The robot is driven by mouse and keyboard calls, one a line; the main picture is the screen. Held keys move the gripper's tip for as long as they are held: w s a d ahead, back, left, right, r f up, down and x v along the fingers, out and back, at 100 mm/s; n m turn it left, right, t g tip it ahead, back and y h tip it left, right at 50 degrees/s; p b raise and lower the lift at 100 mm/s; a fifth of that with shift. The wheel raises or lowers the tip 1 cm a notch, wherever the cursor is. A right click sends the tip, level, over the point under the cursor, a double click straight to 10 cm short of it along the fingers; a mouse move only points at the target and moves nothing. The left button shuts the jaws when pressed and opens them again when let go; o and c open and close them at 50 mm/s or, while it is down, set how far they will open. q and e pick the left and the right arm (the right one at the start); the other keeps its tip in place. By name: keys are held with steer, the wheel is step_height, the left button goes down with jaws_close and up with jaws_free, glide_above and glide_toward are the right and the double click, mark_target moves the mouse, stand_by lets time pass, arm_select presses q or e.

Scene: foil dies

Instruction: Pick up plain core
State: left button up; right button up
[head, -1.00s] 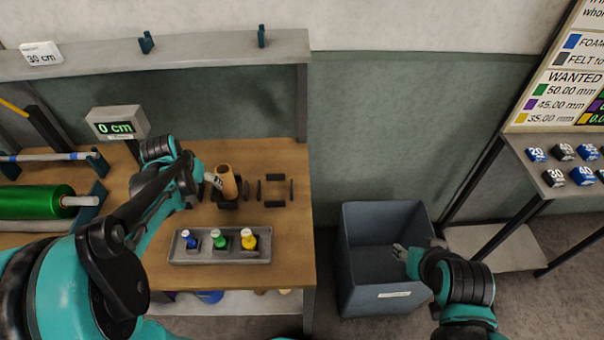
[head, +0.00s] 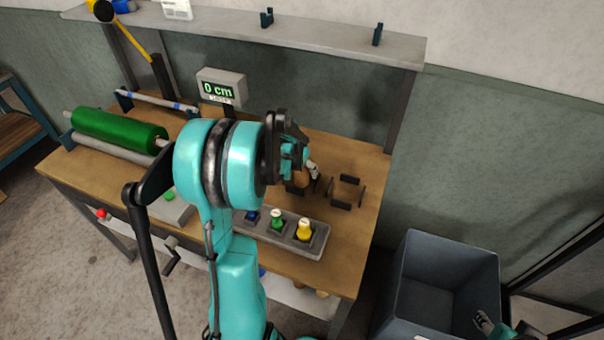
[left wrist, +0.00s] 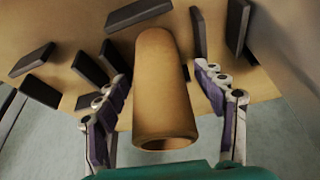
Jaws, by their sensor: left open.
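The plain core (left wrist: 163,100) is a tan cardboard tube standing on the wooden table among short dark posts. In the head view the plain core (head: 299,182) is mostly hidden behind my left arm. My left gripper (left wrist: 162,80) is open, with one finger on each side of the core. I cannot tell whether either finger touches it. In the head view my left gripper (head: 311,170) is partly hidden by its own wrist. My right gripper (head: 483,322) is over the grey bin at the lower right, too small to read its jaws.
A grey tray (head: 318,249) with blue, green and yellow pieces stands in front of the core. A second, empty group of dark posts (head: 345,192) stands right of it. A green roll (head: 120,130) and a "0 cm" display (head: 221,87) are left. The grey bin (head: 440,248) stands right of the table.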

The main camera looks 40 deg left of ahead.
arm_select(q)
steer(key=c, duration=1.2)
steer(key=shift+c, duration=0.2)
